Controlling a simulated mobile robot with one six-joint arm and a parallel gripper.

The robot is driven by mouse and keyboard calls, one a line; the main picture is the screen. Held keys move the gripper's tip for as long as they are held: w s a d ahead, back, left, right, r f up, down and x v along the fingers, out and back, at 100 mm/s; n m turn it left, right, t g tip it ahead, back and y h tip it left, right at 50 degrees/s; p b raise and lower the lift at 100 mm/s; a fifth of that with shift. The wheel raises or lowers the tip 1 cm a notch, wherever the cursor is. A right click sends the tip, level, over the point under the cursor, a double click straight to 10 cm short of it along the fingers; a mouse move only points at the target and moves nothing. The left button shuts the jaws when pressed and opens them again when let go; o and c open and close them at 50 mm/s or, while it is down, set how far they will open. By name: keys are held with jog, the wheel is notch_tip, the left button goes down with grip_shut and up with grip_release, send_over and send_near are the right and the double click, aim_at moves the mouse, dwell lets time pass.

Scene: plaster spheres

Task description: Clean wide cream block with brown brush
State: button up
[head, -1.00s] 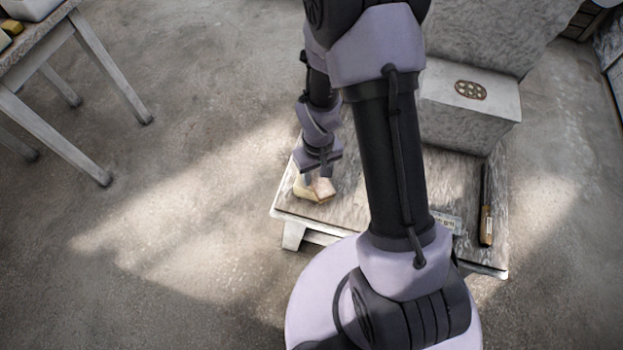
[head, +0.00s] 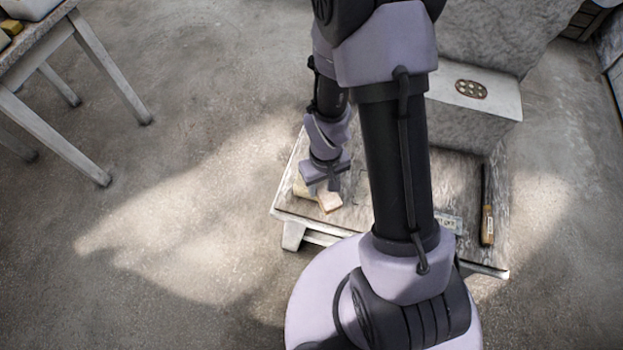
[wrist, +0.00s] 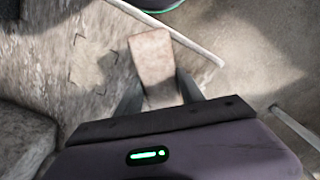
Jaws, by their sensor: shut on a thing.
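My gripper (head: 322,187) is low over the front left corner of the low table (head: 288,207) in the head view. I cannot tell whether brush and block touch. I cannot make out the block in the wrist view.
A dark tool with a tan handle (head: 487,225) lies at the table's right side. A small labelled card (head: 449,222) lies near it, partly behind my arm. Another table (head: 35,45) stands at upper left.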

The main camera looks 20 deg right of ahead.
jog(key=shift+w, duration=0.1)
jog(key=shift+w+a, duration=0.2)
jog(key=shift+w, duration=2)
jog(key=shift+s, duration=0.1)
jog(key=shift+s+d, duration=0.2)
jog(key=shift+s, duration=2)
jog(key=shift+w+a+r+p, duration=0.1)
jog(key=shift+w+r+p, duration=0.3)
jog(key=shift+w, duration=0.2)
jog(key=shift+w+r+p, duration=0.4)
jog(key=shift+w, duration=0.15)
jog(key=shift+f+b, duration=0.25)
jog(key=shift+b, duration=0.05)
jog(key=shift+f+b, duration=0.4)
jog(key=shift+f, duration=0.2)
